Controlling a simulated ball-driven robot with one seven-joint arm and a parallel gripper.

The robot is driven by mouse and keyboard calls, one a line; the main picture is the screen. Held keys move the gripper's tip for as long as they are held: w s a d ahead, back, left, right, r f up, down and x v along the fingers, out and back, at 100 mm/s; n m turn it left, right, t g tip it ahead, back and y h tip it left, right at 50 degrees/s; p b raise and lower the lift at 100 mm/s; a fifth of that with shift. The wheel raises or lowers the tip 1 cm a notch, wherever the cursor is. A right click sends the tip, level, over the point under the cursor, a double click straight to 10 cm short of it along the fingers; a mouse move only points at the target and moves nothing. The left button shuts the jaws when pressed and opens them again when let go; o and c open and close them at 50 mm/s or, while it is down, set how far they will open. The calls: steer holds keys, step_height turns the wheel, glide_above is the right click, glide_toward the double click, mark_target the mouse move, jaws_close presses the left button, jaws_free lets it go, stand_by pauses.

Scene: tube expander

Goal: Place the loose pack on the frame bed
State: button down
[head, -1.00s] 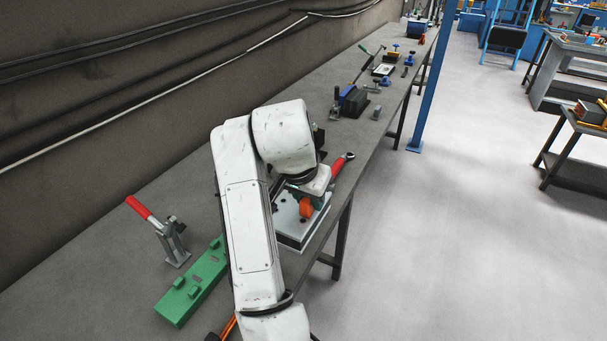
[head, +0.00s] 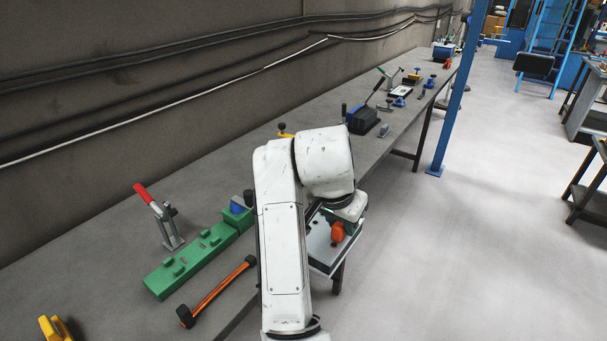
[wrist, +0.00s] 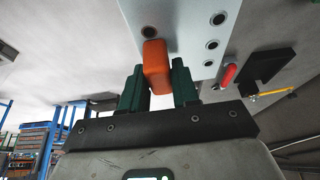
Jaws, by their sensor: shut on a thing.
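My gripper (wrist: 158,88) has its dark green fingers on either side of an orange grip (wrist: 157,66) and is shut on it. The grip belongs to a pale grey plate-like pack (wrist: 198,35) with holes along it. In the head view my arm partly covers the pack (head: 322,250), which is held at the bench's right edge, seemingly out past it. The orange grip also shows there (head: 337,232). A long green bed (head: 187,264) with small raised blocks lies on the bench, left of my arm and apart from the pack; it looks like the frame bed.
A red-handled clamp (head: 163,217) stands behind the green bed. An orange-and-black bar tool (head: 218,291) lies in front. A yellow item (head: 54,328) is at bottom left. Dark devices (head: 363,119) stand farther along the bench (head: 100,262). A blue post (head: 455,95) rises beside it.

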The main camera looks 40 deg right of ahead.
steer(key=shift+w+a+f+n, duration=0.15)
steer(key=shift+a+f+n, duration=0.35)
steer(key=shift+f, duration=0.3)
steer(key=shift+a+f, duration=0.2)
steer(key=shift+f, duration=0.05)
steer(key=s+a+f+n+t+y, duration=0.1)
steer(key=a+f+n, duration=0.5)
steer(key=f, duration=0.6)
steer(key=s+a+f+n+t+y, duration=0.2)
steer(key=a+f+n, duration=0.5)
steer(key=f, duration=0.5)
steer(key=shift+s+f+y, duration=0.25)
steer(key=shift+s+y, duration=0.45)
steer(key=shift+s, duration=0.15)
steer(key=shift+a, duration=0.1)
